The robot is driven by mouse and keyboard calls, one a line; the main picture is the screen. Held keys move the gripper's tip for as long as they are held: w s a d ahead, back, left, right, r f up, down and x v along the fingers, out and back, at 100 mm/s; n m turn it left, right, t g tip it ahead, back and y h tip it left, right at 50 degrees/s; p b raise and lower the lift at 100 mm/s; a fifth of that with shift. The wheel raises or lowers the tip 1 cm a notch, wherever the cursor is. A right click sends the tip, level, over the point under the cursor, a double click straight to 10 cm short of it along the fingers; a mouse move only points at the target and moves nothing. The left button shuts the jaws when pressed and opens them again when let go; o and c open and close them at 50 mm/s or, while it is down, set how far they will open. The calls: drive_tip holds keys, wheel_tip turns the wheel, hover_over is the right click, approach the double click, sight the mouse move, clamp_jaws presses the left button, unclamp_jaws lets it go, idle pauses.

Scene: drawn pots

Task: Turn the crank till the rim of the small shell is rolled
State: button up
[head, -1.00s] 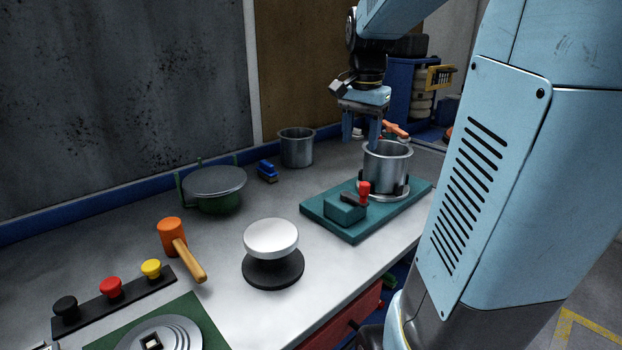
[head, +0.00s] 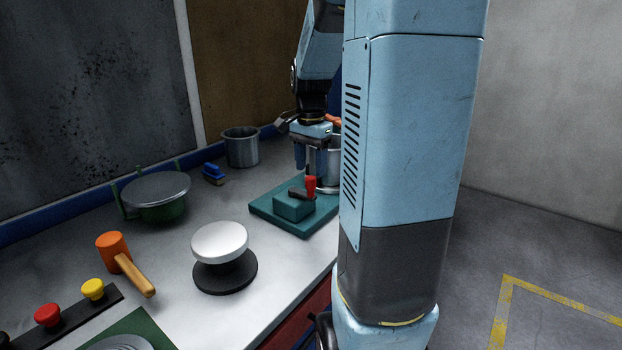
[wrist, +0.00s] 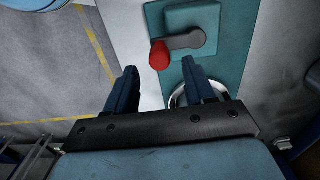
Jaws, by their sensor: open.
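The crank has a red knob (head: 311,184) on a short dark arm and sits on a teal block (head: 293,207) fixed to a teal board (head: 262,205). My gripper (head: 310,168) is open, fingers down, just above the knob. In the wrist view, the red knob (wrist: 159,56) lies between and slightly beyond the lines of the open fingertips (wrist: 160,70), with nothing held. The small metal shell (head: 334,160) stands behind the crank on the board, mostly hidden by my gripper and arm; its rim cannot be judged. A silvery curved edge shows beside the right finger in the wrist view.
A metal pot (head: 240,147) and a blue tool (head: 213,174) stand at the back. A lidded green pot (head: 157,195), a mallet (head: 116,255), a white-topped stand (head: 220,243) and a rack of knobs (head: 70,308) are to the left. Bare bench lies between.

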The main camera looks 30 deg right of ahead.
sight(310, 177)
drive_tip(key=shift+f, duration=2.2)
drive_tip(key=shift+c, duration=0.4)
clamp_jaws()
